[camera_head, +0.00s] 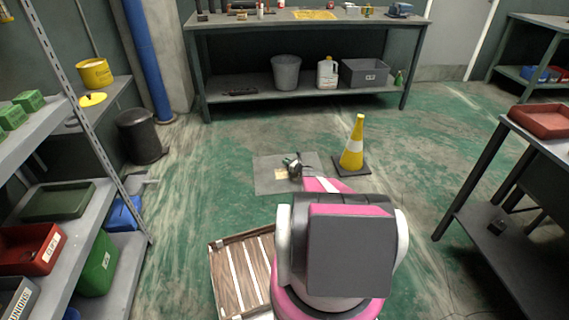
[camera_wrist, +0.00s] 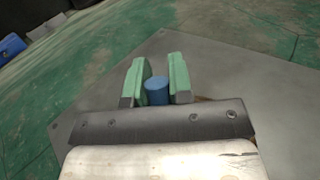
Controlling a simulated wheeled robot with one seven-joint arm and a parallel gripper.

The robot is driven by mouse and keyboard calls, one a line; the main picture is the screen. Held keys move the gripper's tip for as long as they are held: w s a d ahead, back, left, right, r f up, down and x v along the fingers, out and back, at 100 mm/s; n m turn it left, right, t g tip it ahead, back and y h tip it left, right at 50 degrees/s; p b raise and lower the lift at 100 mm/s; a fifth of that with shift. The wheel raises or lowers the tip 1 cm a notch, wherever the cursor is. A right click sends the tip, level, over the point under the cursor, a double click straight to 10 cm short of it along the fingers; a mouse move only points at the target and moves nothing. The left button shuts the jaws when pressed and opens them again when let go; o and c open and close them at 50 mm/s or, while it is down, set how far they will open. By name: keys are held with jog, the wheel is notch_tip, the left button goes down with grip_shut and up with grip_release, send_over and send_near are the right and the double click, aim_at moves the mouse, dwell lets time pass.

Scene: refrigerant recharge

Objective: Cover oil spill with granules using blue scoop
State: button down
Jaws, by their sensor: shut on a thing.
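My gripper (camera_head: 294,165) is low over a grey floor sheet (camera_head: 263,186), in front of the back workbench. In the wrist view, the green finger pads of my gripper (camera_wrist: 156,88) are shut on a blue round handle (camera_wrist: 156,90), which looks like the blue scoop's. The rest of the scoop is hidden. A pale tan patch (camera_head: 281,174), possibly granules, shows on the sheet just left of my gripper. I cannot make out the oil spill itself. A yellow bucket (camera_head: 95,73) stands on the left bench, with a yellow lid (camera_head: 93,100) near it.
A wooden crate or pallet (camera_head: 226,275) lies nearer, left of my arm. A black bin (camera_head: 141,137) and a shelf (camera_head: 138,245) are at left. A table (camera_head: 520,150) is at right. Green floor is clear between.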

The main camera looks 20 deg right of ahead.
jog(key=d+r, duration=0.3)
jog(key=r, duration=0.5)
jog(key=shift+s+d, duration=0.15)
jog(key=shift+s, duration=0.2)
jog(key=shift+w+d, duration=0.1)
dwell(0.8)
